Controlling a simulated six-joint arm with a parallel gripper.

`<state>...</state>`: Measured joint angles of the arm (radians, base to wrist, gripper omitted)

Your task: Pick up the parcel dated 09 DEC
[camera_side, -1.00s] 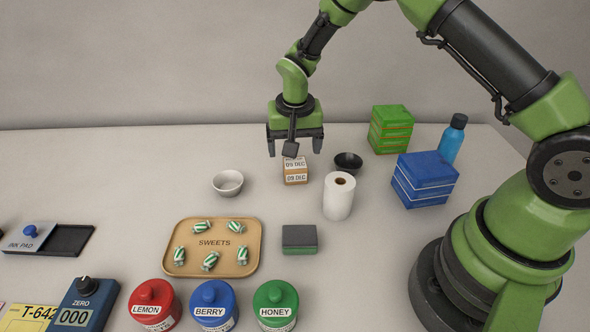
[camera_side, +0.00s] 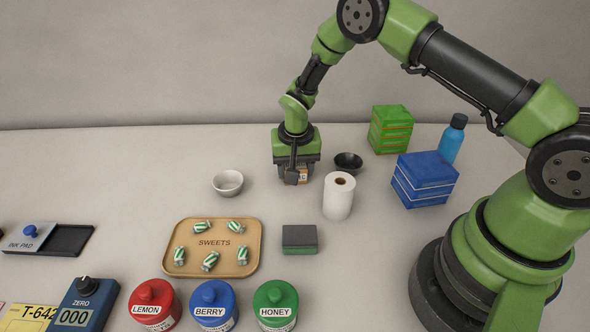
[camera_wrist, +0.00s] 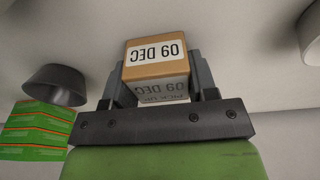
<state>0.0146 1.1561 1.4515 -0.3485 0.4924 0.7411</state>
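The parcel is a small tan box with a white label reading 09 DEC. In the wrist view the parcel (camera_wrist: 156,70) sits between my two fingers, its printing upside down, and both fingers lie close against its sides. In the side view my gripper (camera_side: 300,174) points straight down over the parcel (camera_side: 302,175), which is mostly hidden behind the wrist camera and fingers. My gripper looks shut on the parcel, with the parcel at counter level.
A dark bowl (camera_side: 348,162) and a white paper roll (camera_side: 338,197) stand close on the right. A white bowl (camera_side: 228,183) is on the left. Green boxes (camera_side: 390,130), blue boxes (camera_side: 425,180) and a blue bottle (camera_side: 452,140) stand farther right. A sweets tray (camera_side: 213,224) is in front.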

